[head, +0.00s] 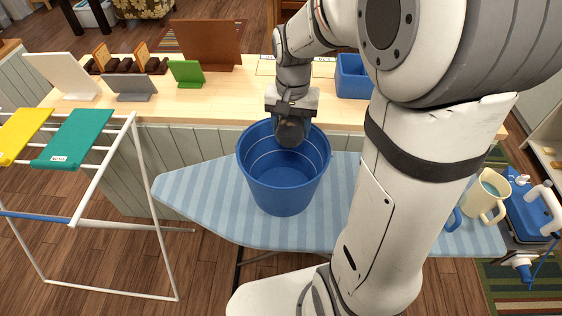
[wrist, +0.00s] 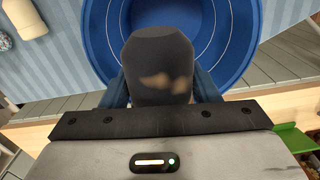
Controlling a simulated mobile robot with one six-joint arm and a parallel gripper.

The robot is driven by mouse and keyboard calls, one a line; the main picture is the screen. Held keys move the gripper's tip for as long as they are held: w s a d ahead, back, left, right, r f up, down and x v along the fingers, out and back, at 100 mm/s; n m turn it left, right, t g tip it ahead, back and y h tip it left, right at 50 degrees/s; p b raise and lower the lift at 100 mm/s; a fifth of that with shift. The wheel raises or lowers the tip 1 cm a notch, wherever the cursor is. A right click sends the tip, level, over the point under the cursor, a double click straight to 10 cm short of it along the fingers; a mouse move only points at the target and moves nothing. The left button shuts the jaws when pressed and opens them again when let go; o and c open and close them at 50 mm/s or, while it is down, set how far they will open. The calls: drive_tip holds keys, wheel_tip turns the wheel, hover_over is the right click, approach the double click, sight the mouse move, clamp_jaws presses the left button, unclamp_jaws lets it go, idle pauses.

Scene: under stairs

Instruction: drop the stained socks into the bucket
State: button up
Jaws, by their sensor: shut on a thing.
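A blue bucket (head: 284,185) stands on the striped ironing board, its inside visible and seemingly empty. In the wrist view the bucket (wrist: 246,40) lies just beyond my fingers. My gripper (head: 291,118) is over the bucket's far part, pointing down. In the wrist view my gripper (wrist: 160,90) is shut on a dark rolled pair of socks (wrist: 158,62) with light brown stains. In the head view the socks (head: 290,132) hang at the bucket's opening; how far below the rim they reach I cannot tell.
The ironing board (head: 200,190) carries a cream jug (head: 487,196) and a blue iron-like device (head: 533,212) at right. A drying rack (head: 110,150) with yellow and teal cloths stands left. Behind is a wooden counter (head: 225,100) with several boards and a blue bin (head: 353,78).

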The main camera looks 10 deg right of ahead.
drive_tip(key=shift+f+b, duration=1.95)
drive_tip(key=shift+f, duration=0.9)
drive_tip(key=o, duration=1.5)
drive_tip(key=shift+r, duration=0.15)
wheel_tip(320, 180, up, 8)
drive_tip(key=shift+f+b, duration=0.15)
drive_tip(key=shift+b, duration=0.3)
